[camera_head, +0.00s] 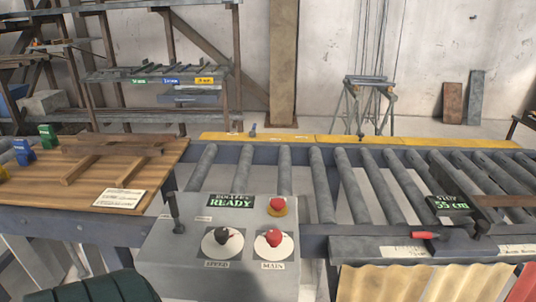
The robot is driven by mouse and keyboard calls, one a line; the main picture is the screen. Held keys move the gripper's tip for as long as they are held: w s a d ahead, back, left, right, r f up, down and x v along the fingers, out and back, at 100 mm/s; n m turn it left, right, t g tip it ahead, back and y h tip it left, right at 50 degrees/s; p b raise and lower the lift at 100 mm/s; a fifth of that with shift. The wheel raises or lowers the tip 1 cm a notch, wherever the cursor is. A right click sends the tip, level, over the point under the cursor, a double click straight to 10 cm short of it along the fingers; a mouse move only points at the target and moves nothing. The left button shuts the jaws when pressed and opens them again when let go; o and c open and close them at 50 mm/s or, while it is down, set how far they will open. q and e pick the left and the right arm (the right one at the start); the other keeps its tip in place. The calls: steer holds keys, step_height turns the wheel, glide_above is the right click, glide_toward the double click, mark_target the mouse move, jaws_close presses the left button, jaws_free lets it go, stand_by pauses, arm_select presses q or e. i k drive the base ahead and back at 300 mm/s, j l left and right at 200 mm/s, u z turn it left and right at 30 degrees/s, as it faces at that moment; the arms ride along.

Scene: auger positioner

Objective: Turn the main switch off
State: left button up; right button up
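The main switch (273,239) is a red knob on a round white dial, at the right front of the grey control box (165,250). A label reading "MAIN" sits just below it. The knob's exact pointing direction is too small to tell. A black speed knob (222,236) on a similar dial is to its left. A display (231,201) at the back of the box reads "ROLLERS READY" in green. Neither of my grippers is in view, and nothing touches the switch.
A red push button on a yellow base (277,206) stands behind the switch. A black lever (175,212) rises at the box's left. A roller conveyor (320,185) runs behind, with a "STOP 55 cm" display (450,204) at right. A wooden table (60,200) is left.

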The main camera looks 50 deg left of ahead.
mark_target(274, 237)
steer(key=u, duration=1.75)
